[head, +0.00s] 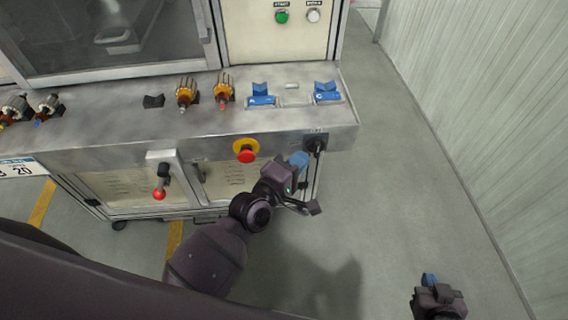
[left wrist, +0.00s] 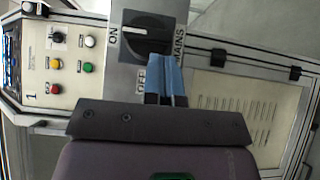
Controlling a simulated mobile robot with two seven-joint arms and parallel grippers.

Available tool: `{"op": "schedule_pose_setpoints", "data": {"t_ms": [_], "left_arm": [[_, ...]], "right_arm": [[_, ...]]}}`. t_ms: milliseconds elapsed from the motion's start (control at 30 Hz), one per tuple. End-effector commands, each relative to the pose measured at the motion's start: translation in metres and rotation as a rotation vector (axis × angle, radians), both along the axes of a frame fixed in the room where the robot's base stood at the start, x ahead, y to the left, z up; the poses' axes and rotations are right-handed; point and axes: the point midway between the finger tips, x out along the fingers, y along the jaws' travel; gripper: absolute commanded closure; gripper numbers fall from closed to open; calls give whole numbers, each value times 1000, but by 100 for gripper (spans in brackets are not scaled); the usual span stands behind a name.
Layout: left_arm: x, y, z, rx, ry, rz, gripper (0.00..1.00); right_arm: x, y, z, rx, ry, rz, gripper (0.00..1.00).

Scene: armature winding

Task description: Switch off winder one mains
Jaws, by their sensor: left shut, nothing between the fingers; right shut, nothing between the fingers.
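The mains switch (head: 315,142) is a black rotary knob on the front right corner of the winder. In the left wrist view the knob (left wrist: 146,32) sits on a grey plate marked ON at its left, OFF below and MAINS at its right. Its white line lies roughly level, on the side towards ON. My left gripper (head: 299,160) is shut and empty, its blue fingertips just in front of the switch. In the left wrist view the fingertips (left wrist: 166,78) overlap the knob's lower edge; contact cannot be told. My right gripper (head: 430,279) is shut and empty, low at the right.
A red emergency stop (head: 246,152) on a yellow ring sits left of the switch. A red-knobbed lever (head: 159,190) is further left. Armatures (head: 187,92) and blue holders (head: 262,96) are on the ledge. A button panel (left wrist: 70,62) marked 1 shows too. Floor at right is clear.

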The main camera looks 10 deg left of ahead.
Motion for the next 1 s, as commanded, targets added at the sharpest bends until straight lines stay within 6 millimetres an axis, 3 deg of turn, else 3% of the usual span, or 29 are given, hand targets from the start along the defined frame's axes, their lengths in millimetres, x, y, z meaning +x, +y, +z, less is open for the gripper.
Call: {"op": "schedule_pose_setpoints", "data": {"t_ms": [200,567,1000], "left_arm": [[3,-10,0,1,0,0,100],[3,-10,0,0,-1,0,100],[4,-11,-3,-61,-21,0,100]], "right_arm": [[2,0,1,0,-2,2,100],[9,1,3,-1,-13,5,100],[1,0,-15,0,5,2,100]]}}
